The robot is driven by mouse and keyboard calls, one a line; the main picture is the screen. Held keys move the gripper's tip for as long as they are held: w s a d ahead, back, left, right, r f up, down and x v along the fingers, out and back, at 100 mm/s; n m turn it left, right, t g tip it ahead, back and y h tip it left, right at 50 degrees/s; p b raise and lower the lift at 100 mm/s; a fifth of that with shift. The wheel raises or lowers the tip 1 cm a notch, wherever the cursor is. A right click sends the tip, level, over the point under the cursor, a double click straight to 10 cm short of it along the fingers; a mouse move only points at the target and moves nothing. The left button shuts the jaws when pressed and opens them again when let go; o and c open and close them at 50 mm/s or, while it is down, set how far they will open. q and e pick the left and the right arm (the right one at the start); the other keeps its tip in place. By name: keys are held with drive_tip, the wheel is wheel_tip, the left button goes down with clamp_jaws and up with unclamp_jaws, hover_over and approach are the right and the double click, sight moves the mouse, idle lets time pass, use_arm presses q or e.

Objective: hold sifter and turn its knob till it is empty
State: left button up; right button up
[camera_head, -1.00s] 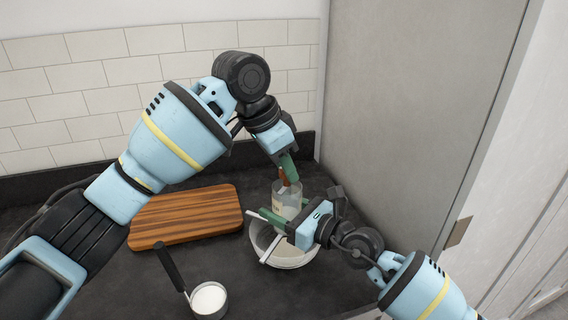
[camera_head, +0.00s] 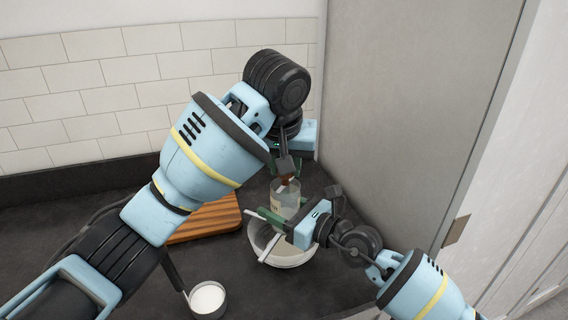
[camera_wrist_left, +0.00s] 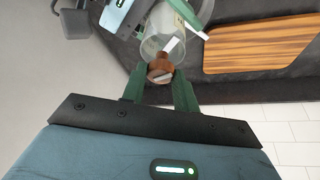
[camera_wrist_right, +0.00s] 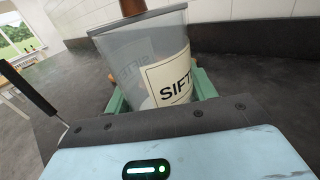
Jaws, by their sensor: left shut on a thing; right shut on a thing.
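The sifter (camera_head: 284,194) is a clear cup with a cream label, held above a white bowl (camera_head: 297,262). My right gripper (camera_head: 292,212) is shut on its body; the right wrist view shows the green fingers around the labelled sifter (camera_wrist_right: 125,68). The brown knob (camera_head: 286,180) is on top of the sifter. My left gripper (camera_head: 284,170) is shut on it from above; the left wrist view shows the knob (camera_wrist_left: 160,66) between the fingers. How much is left inside the sifter I cannot tell. The right gripper partly hides the bowl.
A metal cup (camera_head: 208,301) of white powder with a black handle stands at the front. A wooden board (camera_head: 207,222) lies behind my left arm. A grey panel (camera_head: 400,130) rises close on the right, and a tiled wall (camera_head: 80,95) stands behind.

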use_arm(q)
drive_tip(key=n+y, duration=0.1)
drive_tip(key=n, duration=0.2)
drive_tip(key=shift+d+r+n, duration=0.1)
drive_tip(key=shift+r+n, duration=0.05)
drive_tip(key=shift+n, duration=0.25)
drive_tip(key=n+y, duration=0.1)
drive_tip(key=n, duration=0.1)
drive_tip(key=n+y, duration=0.1)
drive_tip(key=n, duration=0.1)
drive_tip(key=shift+d+n+g, duration=0.15)
drive_tip(key=shift+n+g, duration=0.15)
drive_tip(key=n+g+y, duration=0.1)
drive_tip(key=n, duration=0.2)
drive_tip(key=shift+w+d+n, duration=0.1)
drive_tip(key=shift+n, duration=0.2)
drive_tip(key=n+g+y, duration=0.1)
drive_tip(key=n, duration=0.3)
drive_tip(key=shift+w, duration=0.1)
drive_tip(key=shift+n+g, duration=0.3)
drive_tip(key=o, duration=1)
